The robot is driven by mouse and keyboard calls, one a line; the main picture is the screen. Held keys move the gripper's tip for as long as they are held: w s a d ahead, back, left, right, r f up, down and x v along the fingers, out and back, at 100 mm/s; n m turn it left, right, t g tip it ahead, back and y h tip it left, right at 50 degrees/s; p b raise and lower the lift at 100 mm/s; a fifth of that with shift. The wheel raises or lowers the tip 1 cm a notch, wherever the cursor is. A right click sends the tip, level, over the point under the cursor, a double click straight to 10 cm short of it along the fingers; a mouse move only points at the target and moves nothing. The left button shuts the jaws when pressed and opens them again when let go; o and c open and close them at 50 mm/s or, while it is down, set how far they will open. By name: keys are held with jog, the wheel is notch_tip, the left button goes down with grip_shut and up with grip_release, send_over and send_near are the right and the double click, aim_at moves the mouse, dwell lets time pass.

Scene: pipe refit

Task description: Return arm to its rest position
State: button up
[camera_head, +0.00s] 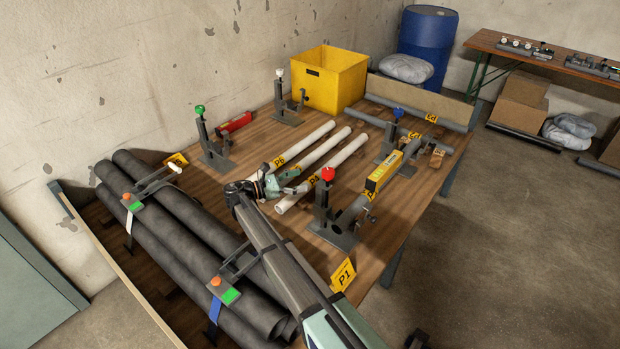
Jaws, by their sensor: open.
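My arm reaches up from the bottom of the head view and bends at an elbow over the near left part of the wooden table (408,215). My gripper (303,184) is small in the view, just above or beside the white pipes (318,160). Its jaws look open, with nothing seen between them. I cannot tell whether it touches a pipe. The labelled pipe P6 (300,145) lies just beyond it. The gripper and wrist hide part of the white pipes.
Clamp stands with red (328,174), green (199,110), blue (398,113) and white (280,73) knobs rise from the table. A yellow level (385,172) sits at the right. Dark pipes (190,240) fill a left tray. A yellow bin (328,80) stands behind.

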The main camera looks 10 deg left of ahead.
jog(key=shift+s+a, duration=0.25)
jog(key=shift+a, duration=0.2)
